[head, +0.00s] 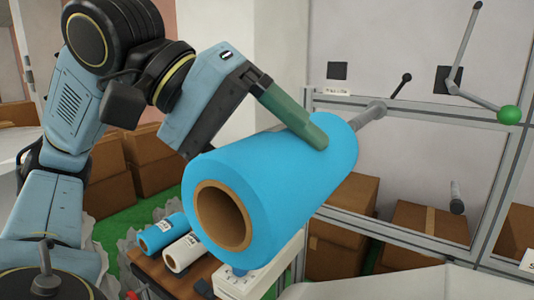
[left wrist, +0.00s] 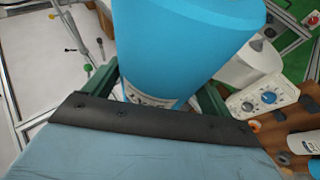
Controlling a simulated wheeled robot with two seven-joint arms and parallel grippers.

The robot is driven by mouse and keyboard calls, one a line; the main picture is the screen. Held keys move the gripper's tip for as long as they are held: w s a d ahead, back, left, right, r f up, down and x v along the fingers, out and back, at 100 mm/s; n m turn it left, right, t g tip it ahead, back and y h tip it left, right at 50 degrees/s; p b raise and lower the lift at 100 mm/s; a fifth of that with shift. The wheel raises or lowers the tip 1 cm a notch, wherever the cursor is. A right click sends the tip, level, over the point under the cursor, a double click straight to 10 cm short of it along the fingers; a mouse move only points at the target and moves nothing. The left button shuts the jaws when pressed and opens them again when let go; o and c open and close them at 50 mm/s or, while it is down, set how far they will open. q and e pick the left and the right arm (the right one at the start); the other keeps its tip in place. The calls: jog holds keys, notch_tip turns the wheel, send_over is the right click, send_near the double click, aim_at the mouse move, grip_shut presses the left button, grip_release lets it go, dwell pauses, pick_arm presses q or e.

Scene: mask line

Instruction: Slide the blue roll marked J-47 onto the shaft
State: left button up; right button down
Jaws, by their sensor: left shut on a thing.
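My left gripper (head: 318,138) is shut on a large blue roll (head: 275,180) and holds it in the air, tilted in the head view with its open brown core (head: 224,217) toward the camera. One green finger lies along the roll's upper side; the other is hidden behind it. In the left wrist view the roll (left wrist: 185,40) sits between both green fingers, with a white label (left wrist: 150,100) too small to read. A grey shaft (head: 373,112) shows just beyond the roll's far end. I cannot tell whether it enters the core. My right gripper is not in view.
Another blue roll (head: 162,234) and a white roll (head: 186,252) lie on a brown table below. A white panel with blue knobs (head: 262,272) is under the held roll. A green-knobbed lever (head: 509,115) and a grey peg (head: 456,197) stick out at right.

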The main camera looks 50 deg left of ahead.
pick_arm(q)
jog(key=shift+w+a+p, duration=0.2)
jog(key=shift+w+p, duration=0.1)
jog(key=shift+w, duration=0.5)
jog(key=shift+w+a+p, duration=0.15)
jog(key=shift+w+p, duration=0.15)
jog(key=shift+w, duration=0.5)
jog(key=shift+w+a+p, duration=0.2)
jog(key=shift+w+p, duration=0.1)
jog(key=shift+w, duration=0.5)
jog(key=shift+w, duration=0.1)
jog(key=shift+w+a+p, duration=0.2)
jog(key=shift+w+p, duration=0.3)
jog(key=shift+w, duration=0.3)
jog(key=shift+w+a+p, duration=0.2)
jog(key=shift+w+p, duration=0.25)
jog(key=shift+w, duration=0.3)
jog(key=shift+w+a+p, duration=0.2)
jog(key=shift+w+p, duration=0.3)
jog(key=shift+w, duration=0.3)
jog(key=shift+w+a+p, duration=0.2)
jog(key=shift+w+p, duration=0.5)
jog(key=shift+w, duration=0.1)
jog(key=shift+w+a+p, duration=0.15)
jog(key=shift+w+p, duration=0.55)
jog(key=shift+w, duration=0.1)
jog(key=shift+w+a+p, duration=0.2)
jog(key=shift+w+p, duration=0.5)
jog(key=shift+w, duration=0.1)
